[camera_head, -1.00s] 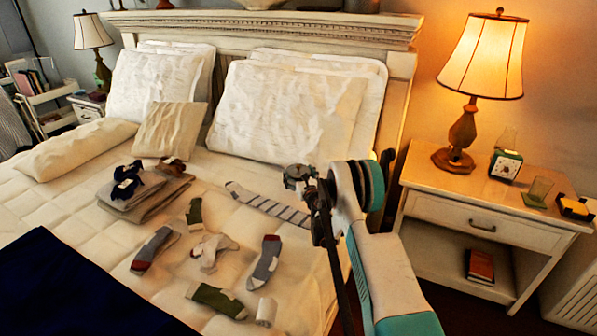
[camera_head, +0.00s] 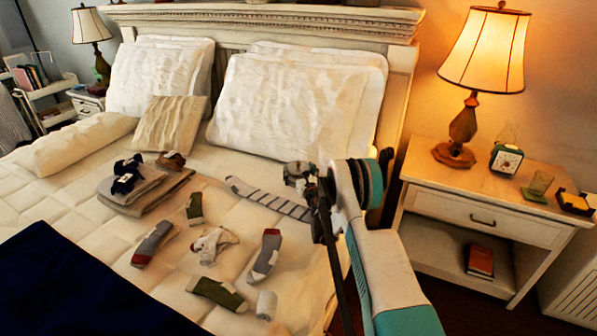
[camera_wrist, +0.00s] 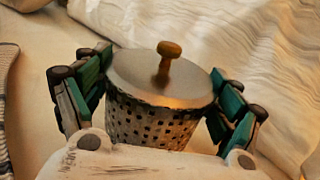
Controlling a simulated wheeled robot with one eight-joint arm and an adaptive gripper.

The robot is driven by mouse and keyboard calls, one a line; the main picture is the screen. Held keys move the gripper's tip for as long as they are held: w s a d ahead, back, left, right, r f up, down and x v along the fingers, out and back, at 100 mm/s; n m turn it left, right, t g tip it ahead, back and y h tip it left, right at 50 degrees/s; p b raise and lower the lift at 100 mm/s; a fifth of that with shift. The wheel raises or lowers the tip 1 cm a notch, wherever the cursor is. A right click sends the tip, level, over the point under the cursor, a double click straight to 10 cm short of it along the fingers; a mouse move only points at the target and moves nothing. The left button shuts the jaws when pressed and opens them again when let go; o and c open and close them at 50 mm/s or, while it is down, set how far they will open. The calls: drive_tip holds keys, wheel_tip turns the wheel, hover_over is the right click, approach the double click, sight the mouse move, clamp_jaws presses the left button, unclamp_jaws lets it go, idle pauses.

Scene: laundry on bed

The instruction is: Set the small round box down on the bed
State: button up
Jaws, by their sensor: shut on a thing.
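The small round box (camera_wrist: 158,122) is a perforated grey-white container with a flat metallic lid and a brown wooden knob. My gripper (camera_wrist: 160,98) is shut on it, with green-and-grey fingers on both sides of its wall. The box stands roughly upright in the grip. In the head view my gripper (camera_head: 300,176) is over the right side of the bed (camera_head: 95,215), near the front of the pillows. The box is small and hard to make out there. Its underside is hidden, so I cannot tell whether it touches the bed.
A striped sock (camera_head: 270,198) lies just left of my gripper. Several more socks, including a grey-and-red one (camera_head: 265,255), and a white roll (camera_head: 266,305) lie nearer. A large pillow (camera_head: 285,105) stands behind. The nightstand (camera_head: 480,210) with a lit lamp (camera_head: 487,50) is at right.

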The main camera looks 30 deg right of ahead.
drive_tip(key=shift+f, duration=0.25)
drive_tip(key=o, duration=1.3)
drive_tip(key=shift+o, duration=0.2)
